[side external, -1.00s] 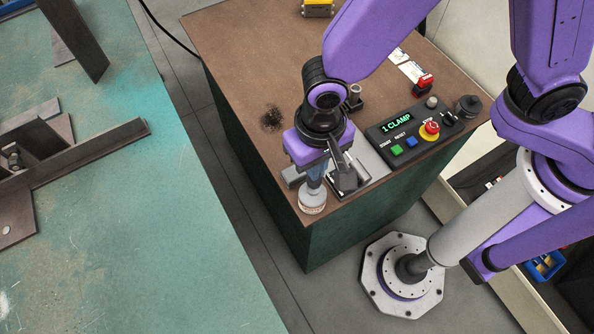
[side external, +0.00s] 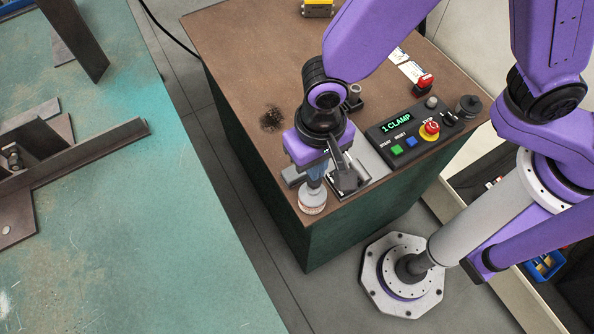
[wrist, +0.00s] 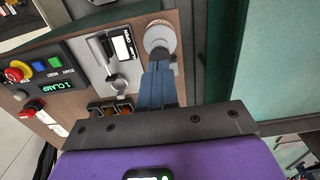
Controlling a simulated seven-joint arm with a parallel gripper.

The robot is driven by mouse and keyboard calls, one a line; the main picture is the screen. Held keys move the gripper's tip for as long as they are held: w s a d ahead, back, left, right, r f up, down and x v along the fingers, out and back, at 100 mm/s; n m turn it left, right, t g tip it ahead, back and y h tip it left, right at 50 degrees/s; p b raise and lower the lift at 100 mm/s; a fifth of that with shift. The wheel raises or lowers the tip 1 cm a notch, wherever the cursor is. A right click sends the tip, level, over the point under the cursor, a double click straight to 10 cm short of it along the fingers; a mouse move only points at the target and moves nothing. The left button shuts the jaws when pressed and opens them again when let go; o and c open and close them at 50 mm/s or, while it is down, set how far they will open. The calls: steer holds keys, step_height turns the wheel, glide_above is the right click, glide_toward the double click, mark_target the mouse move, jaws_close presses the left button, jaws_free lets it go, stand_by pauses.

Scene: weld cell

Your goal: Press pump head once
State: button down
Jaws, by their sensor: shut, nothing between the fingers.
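The pump (side external: 312,198) is a small, pale grey-white round container with a label band, at the front left corner of the brown-topped cabinet. It also shows in the wrist view as a round pale top (wrist: 160,35) ahead of the fingers. My gripper (side external: 316,180) points down over it. Its blue fingers (wrist: 159,68) are shut together and hold nothing, with the tips at the pump's top. The tips overlap the pump in both views, so I cannot tell whether they touch it or how far the head is pressed. The fingers hide part of the pump head.
A grey plate with a lever clamp (wrist: 104,52) stands close beside the pump. The control box (side external: 408,132) has green, blue and red buttons and reads "1 CLAMP". A red-topped item (side external: 425,82) stands behind it. The green table (side external: 150,220) with steel pieces lies across a gap.

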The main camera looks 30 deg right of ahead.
steer(key=shift+f, duration=0.2)
stand_by(0.5)
steer(key=shift+f, duration=1.25)
steer(key=shift+r, duration=1.45)
steer(key=shift+r, duration=0.1)
step_height(320, 180, up, 6)
steer(key=shift+f, duration=0.1)
stand_by(0.4)
